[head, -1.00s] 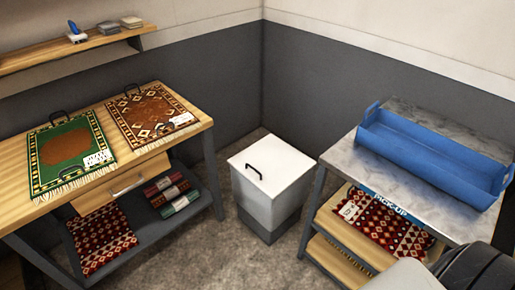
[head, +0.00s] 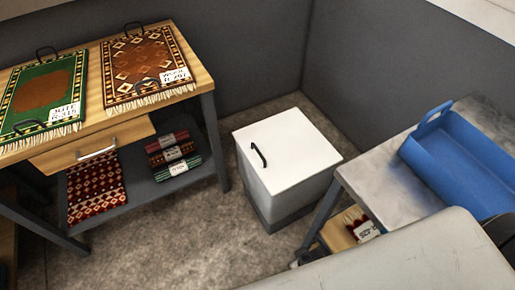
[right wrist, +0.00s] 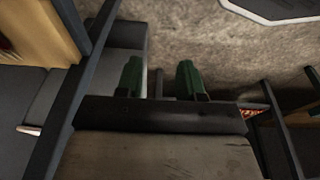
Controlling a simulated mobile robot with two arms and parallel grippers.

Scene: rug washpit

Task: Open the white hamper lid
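The white hamper (head: 282,160) stands on the floor in the corner, between the wooden table and the marble-topped table. Its flat white lid (head: 288,148) is shut, with a black bar handle (head: 259,155) near its left edge. In the right wrist view my right gripper (right wrist: 160,72) shows two green fingers held apart with nothing between them, above the floor. It is away from the hamper, which I cannot make out in that view. My left gripper is not in view. A pale part of my own arm covers the lower right of the head view.
The wooden table (head: 110,118) at left carries a green rug (head: 42,92) and a brown rug (head: 146,65); rolled rugs (head: 173,153) lie on its lower shelf. The marble-topped table (head: 376,182) at right holds a blue tray (head: 462,165). Floor (head: 180,237) before the hamper is clear.

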